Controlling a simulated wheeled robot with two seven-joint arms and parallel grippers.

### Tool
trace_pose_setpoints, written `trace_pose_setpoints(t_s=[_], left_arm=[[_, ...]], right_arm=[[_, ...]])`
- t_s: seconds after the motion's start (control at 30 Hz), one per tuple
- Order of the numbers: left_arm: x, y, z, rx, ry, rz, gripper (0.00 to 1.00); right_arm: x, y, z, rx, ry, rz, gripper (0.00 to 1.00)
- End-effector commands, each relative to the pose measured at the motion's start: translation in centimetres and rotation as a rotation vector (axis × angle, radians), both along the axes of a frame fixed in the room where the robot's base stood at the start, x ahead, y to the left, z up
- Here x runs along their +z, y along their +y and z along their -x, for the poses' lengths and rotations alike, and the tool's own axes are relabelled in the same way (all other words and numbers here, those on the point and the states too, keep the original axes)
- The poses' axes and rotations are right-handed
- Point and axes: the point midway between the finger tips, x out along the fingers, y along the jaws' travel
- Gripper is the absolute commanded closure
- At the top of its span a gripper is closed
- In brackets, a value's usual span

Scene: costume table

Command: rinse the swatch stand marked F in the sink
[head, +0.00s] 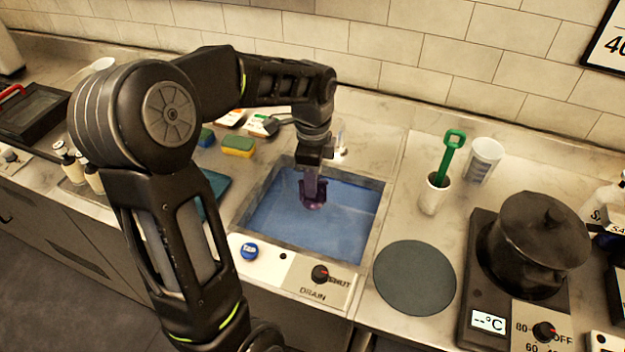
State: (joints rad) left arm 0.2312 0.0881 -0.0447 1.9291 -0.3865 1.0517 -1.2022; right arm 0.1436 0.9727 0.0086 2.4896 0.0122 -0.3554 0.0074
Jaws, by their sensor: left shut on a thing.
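My left arm reaches over the counter and its gripper (314,168) points down over the sink (262,192). It is shut on a dark purple thing (312,200), which may be the swatch stand. I cannot read any letter on it. The purple thing is at the blue water in the basin; I cannot tell how deep it reaches. A drain knob (320,273) sits on the white panel at the sink's front, with the words DRAIN and SHUT by it. My right gripper is not in view.
A blue button (249,251) is left of the drain knob. Right of the sink are a round grey mat (414,277), a white cup (433,195) with a green-handled tool, and a black pot (538,240) on a hot plate. A yellow-green sponge (238,147) lies behind left.

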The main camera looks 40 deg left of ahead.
Motion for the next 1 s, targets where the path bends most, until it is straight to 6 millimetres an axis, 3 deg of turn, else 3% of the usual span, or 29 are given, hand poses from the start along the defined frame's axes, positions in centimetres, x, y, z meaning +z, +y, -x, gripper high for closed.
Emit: trace_pose_setpoints(t_s=[0.57, 1.0], left_arm=[[-0.5, 0.0, 0.0, 0.008, 0.000, 0.000, 1.00], [-4.7, 0.0, 0.0, 0.008, 0.001, 0.000, 1.00]], right_arm=[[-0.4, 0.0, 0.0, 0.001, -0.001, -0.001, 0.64], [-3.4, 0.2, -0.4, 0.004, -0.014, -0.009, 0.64]])
